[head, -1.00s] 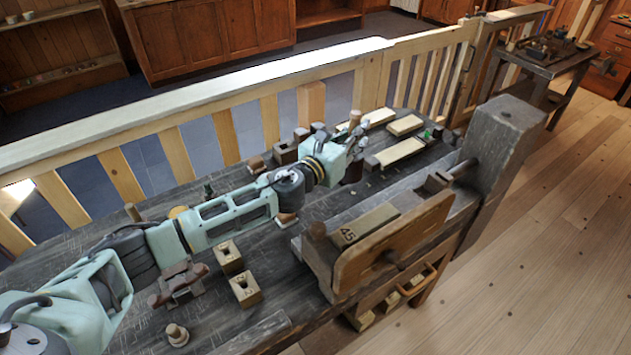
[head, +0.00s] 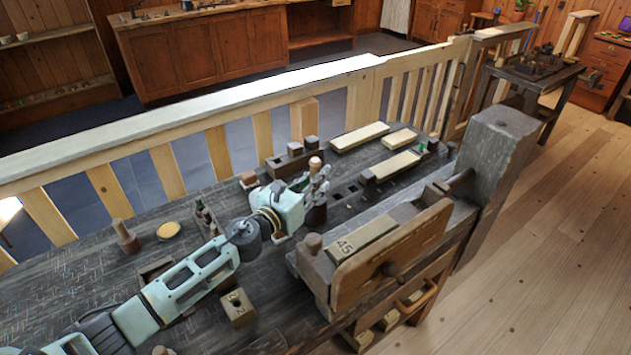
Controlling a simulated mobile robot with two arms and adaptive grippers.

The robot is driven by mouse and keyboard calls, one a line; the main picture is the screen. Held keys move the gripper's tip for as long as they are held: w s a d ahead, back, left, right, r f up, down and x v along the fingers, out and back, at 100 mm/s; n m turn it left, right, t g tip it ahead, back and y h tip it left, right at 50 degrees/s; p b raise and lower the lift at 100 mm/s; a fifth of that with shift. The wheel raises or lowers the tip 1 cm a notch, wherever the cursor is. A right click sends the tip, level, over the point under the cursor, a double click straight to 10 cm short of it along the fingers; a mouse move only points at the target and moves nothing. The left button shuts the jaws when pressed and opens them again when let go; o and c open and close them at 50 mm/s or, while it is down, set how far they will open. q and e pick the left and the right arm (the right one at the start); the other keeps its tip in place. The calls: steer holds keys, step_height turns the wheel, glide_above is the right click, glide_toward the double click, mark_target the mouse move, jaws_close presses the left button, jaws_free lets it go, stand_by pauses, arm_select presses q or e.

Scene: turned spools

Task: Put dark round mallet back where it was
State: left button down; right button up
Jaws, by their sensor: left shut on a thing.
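The dark round mallet shows as a dark head (head: 317,215) below my left gripper (head: 318,183), with a light-tipped handle (head: 315,163) rising above the fingers. My left gripper is shut on it, and the mallet stands about upright over the dark workbench (head: 230,185), just behind the vise end. The fingers hide the middle of the handle. I cannot tell whether the head touches the bench top. My right gripper is not in view.
The wooden vise (head: 390,260) with a block marked 45 stands in front of the mallet. Square holes (head: 345,192) lie right of it. Pale boards (head: 360,137) and dark blocks (head: 290,160) lie behind. A numbered block (head: 237,308) sits in front of my left arm.

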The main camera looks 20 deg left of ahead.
arm_select(q)
steer(key=shift+f, duration=0.15)
steer(key=c, duration=2)
jaws_free()
steer(key=o, duration=0.4)
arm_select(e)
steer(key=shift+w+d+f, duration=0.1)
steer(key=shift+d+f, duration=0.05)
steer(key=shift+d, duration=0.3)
